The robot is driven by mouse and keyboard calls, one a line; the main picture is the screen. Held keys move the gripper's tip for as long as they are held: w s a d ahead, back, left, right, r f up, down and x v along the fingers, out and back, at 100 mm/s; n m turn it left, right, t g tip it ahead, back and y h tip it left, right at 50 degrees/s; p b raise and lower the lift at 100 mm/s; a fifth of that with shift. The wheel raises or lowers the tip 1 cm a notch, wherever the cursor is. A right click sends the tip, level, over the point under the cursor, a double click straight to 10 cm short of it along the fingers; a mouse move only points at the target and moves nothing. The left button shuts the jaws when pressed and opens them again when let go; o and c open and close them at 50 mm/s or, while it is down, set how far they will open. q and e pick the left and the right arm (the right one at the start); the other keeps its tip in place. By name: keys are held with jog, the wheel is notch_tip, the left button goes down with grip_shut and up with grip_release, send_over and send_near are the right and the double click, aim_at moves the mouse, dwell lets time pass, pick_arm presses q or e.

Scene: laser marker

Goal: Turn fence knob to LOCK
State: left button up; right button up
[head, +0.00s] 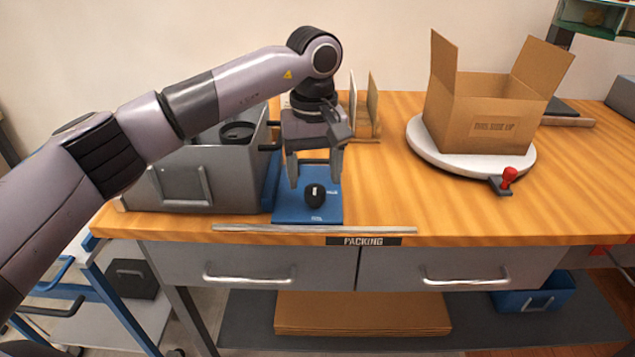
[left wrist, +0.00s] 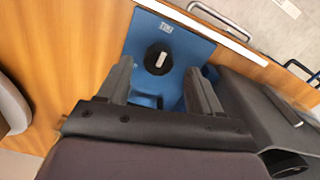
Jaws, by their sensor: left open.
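The fence knob (head: 315,195) is a round black knob with a white bar mark, on a blue plate (head: 293,212) at the front of the bench. In the left wrist view the knob (left wrist: 158,58) lies just beyond my fingertips, midway between them, with small white lettering on the plate above it. My right gripper is not in view.
A grey machine housing (head: 222,195) stands close left of the plate. A metal fence strip (head: 370,230) runs along the front edge. An open cardboard box (head: 480,125) sits on a white turntable (head: 425,142) with a red-knobbed lever (head: 508,177). Bench between is clear.

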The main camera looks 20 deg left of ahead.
aim_at(314, 193)
pick_arm(q)
jog(key=shift+f, duration=1.4)
jog(key=c, duration=1.1)
jog(key=shift+o, duration=0.2)
